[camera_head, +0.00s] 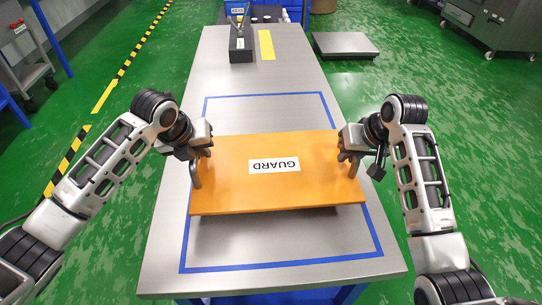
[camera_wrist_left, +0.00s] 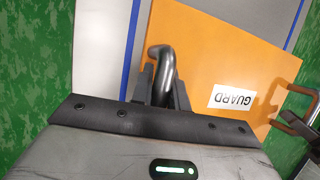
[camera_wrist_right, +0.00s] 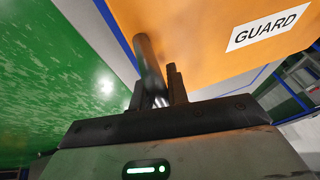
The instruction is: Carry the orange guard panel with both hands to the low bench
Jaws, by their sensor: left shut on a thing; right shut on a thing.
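The orange guard panel (camera_head: 237,183) with a white GUARD label is level over the bench (camera_head: 216,116), inside a blue taped outline. A shadow under its near edge suggests that it is a little above the top. My left gripper (camera_head: 197,170) is shut on the handle at the panel's left end. That handle (camera_wrist_left: 160,55) and the panel (camera_wrist_left: 215,45) also show in the left wrist view. My right gripper (camera_head: 350,160) is shut on the handle at the right end. That handle (camera_wrist_right: 149,62) shows in the right wrist view, with the panel (camera_wrist_right: 195,40) beside it.
A dark block with a handle (camera_head: 240,45) and a yellow strip (camera_head: 266,45) are at the bench's far end. A low grey platform (camera_head: 344,44) stands on the green floor at the back right. A cart (camera_head: 25,50) is at the far left.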

